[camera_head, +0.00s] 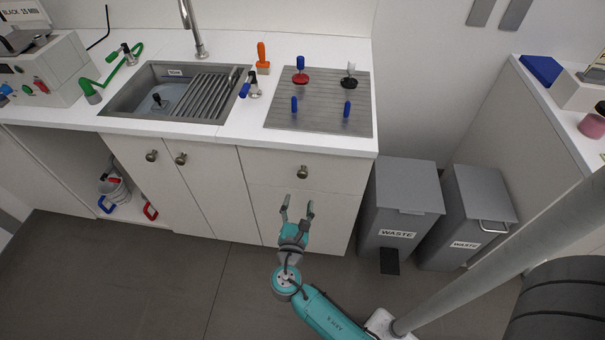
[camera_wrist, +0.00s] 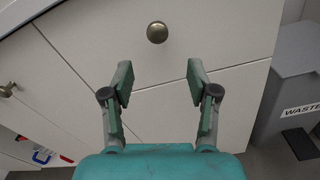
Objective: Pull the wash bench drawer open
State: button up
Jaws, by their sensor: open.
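The wash bench (camera_head: 228,140) has a white top and pale fronts. Its drawer (camera_head: 268,166) is at the upper right of the front and looks shut, with a round metal knob (camera_head: 302,172). My gripper (camera_head: 297,205) is open and empty, in front of the panel below the drawer, with its fingers pointing toward the bench. In the wrist view the knob (camera_wrist: 157,32) lies beyond the fingertips, between their lines and a little left of centre. The gripper (camera_wrist: 159,84) is apart from the knob, and nothing is between the fingers.
Two grey waste bins (camera_head: 402,205) (camera_head: 480,215) stand right of the bench. Two more knobs (camera_head: 152,156) (camera_head: 181,159) are on the cupboard doors to the left. A sink (camera_head: 118,98) and a grey mat (camera_head: 275,121) with tools are on top. The floor before the bench is clear.

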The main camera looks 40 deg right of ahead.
aim_at(302, 176)
jog(key=x, duration=1.1)
jog(key=shift+w+d+r, duration=0.1)
jog(key=shift+r, duration=0.3)
jog(key=shift+c, duration=0.2)
grip_shut()
